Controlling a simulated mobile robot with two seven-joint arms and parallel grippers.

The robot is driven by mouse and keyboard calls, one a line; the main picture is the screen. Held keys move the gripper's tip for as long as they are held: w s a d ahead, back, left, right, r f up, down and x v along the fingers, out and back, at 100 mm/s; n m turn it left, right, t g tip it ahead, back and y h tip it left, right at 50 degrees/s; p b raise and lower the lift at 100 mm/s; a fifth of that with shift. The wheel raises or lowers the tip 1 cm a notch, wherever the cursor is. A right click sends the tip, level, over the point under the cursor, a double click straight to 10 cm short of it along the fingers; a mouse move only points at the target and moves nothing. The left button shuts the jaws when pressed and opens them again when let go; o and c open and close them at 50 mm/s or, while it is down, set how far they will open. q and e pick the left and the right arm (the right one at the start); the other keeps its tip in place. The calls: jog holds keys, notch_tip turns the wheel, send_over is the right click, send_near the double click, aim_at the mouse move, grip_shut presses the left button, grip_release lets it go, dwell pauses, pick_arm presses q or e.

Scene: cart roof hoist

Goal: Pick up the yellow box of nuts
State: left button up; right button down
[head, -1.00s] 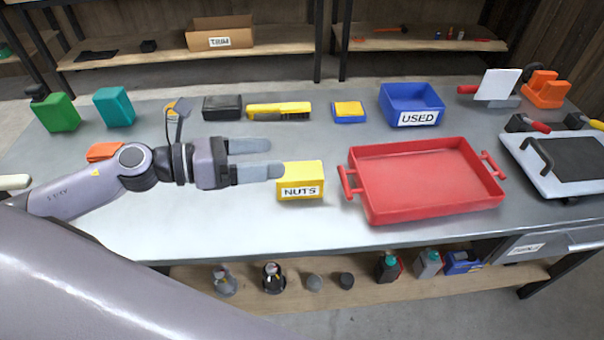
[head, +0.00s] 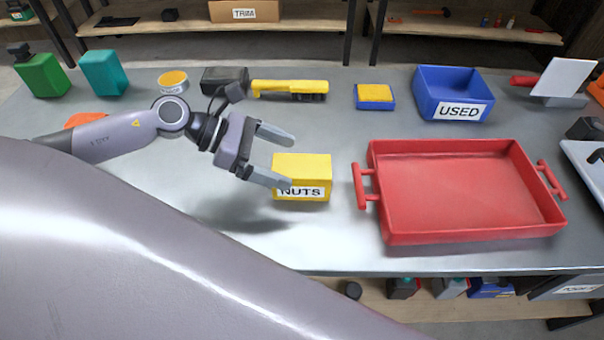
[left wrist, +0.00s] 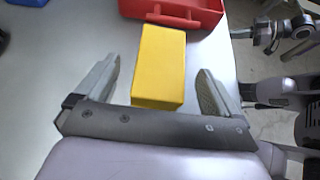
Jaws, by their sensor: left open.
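The yellow box of nuts (head: 303,168) stands upright on the grey workbench, its NUTS label facing the front edge. My left gripper (head: 283,158) is open and empty just to the left of the box, with its near finger in front of part of the label. In the left wrist view, the yellow box (left wrist: 160,62) lies ahead between the two spread fingers of the gripper (left wrist: 160,85). Whether the fingers touch the box cannot be told.
A red tray (head: 375,225) with handles stands close to the right of the box. Behind are a blue USED bin (head: 458,112), a blue-and-yellow sponge (head: 375,96) and a yellow brush (head: 290,88). The bench (head: 330,245) in front of the box is clear.

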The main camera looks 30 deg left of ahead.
aim_at(300, 165)
pick_arm(q)
jog(key=x, duration=0.3)
jog(key=shift+d+r+p, duration=0.1)
jog(key=shift+d+p, duration=0.15)
jog(key=shift+p, duration=0.15)
jog(key=shift+w+d+f, duration=0.25)
jog(key=shift+d+f, duration=0.2)
jog(key=shift+d, duration=0.05)
jog(key=c, duration=1.3)
